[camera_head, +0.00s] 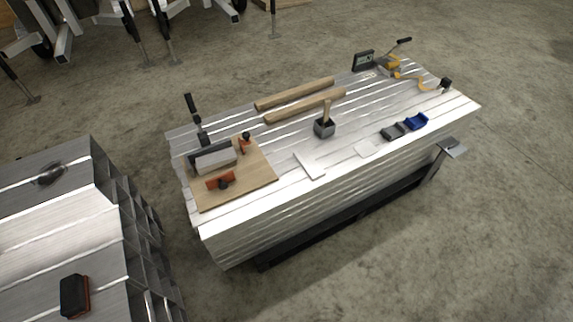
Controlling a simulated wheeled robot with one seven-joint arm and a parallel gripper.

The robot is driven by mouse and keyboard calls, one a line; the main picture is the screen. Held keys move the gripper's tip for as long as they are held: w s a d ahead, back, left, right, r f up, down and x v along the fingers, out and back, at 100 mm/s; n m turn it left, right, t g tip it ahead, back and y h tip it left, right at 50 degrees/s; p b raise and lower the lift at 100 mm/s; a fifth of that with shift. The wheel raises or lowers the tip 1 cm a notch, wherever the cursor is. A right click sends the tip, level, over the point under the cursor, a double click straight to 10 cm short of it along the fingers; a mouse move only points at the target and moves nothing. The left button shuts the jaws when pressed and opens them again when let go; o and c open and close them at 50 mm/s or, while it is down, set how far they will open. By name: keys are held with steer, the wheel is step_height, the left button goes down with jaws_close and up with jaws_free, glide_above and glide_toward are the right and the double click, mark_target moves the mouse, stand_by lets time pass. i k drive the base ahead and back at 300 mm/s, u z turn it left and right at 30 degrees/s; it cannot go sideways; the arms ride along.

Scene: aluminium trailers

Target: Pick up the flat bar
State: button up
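A pale, thin, narrow plate (309,165), which looks like the flat bar, lies flat on the aluminium workbench (270,225) near its front edge. It sits right of the wooden board and points at a slant towards the front. A smaller, squarish pale plate (367,149) lies to its right, apart from it. My gripper is not in view.
A wooden board (255,180) with orange and black clamps lies left on the bench. An aluminium unit (60,240) stands left across a floor gap.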

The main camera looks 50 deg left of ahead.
mark_target(310, 166)
steer(key=u, duration=1.7)
steer(key=k, duration=0.55)
steer(key=u, duration=0.05)
steer(key=i, duration=0.5)
steer(key=z, duration=0.05)
